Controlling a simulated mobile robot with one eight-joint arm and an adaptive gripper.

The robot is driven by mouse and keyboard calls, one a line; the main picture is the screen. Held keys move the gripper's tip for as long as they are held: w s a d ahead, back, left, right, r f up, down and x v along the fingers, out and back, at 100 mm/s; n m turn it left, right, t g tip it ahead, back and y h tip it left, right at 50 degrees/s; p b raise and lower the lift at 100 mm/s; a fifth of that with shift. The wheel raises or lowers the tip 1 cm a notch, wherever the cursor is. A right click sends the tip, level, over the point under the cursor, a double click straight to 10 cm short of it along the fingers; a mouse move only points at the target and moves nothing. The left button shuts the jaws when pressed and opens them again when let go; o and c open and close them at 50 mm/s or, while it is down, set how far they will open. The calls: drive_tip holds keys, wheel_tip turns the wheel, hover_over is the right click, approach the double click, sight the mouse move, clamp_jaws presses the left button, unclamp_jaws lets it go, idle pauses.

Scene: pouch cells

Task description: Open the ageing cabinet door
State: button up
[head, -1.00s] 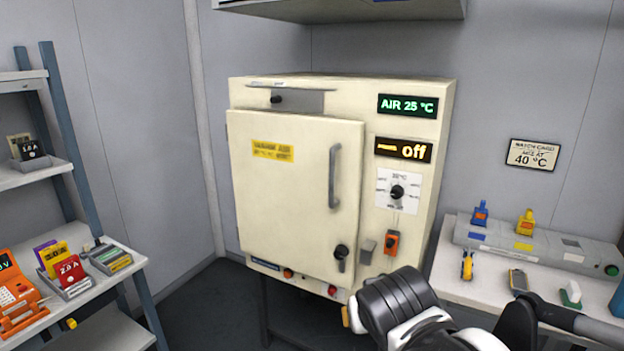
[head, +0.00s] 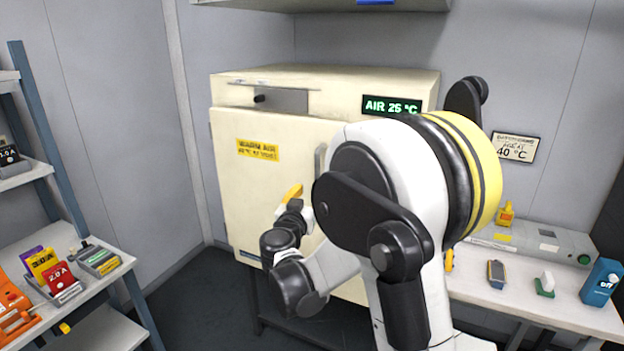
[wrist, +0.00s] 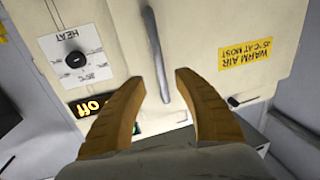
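The ageing cabinet's cream door (head: 235,195) looks shut in the head view and carries a yellow warm-air label. Its grey bar handle (head: 320,160) is mostly hidden behind my arm; only its upper end shows. My gripper (head: 292,195) is in front of the door, lower left of that upper end. In the wrist view my gripper (wrist: 157,80) is open, its two orange-brown fingers apart. The handle (wrist: 156,50) runs lengthwise into the gap between the fingertips. I see no contact, and nothing is held. The latch knob low on the door is hidden in the head view.
A shelf rack (head: 55,150) with battery packs stands at left. A bench (head: 530,300) with small tools stands at right. Dark floor (head: 190,300) is clear at left front.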

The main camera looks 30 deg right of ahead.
drive_tip(key=b+x, duration=0.1)
drive_tip(key=x, duration=0.7)
drive_tip(key=shift+w+d+b, duration=0.2)
drive_tip(key=shift+b, duration=0.2)
drive_tip(key=shift+c, duration=0.4)
drive_tip(key=shift+a, duration=0.1)
clamp_jaws()
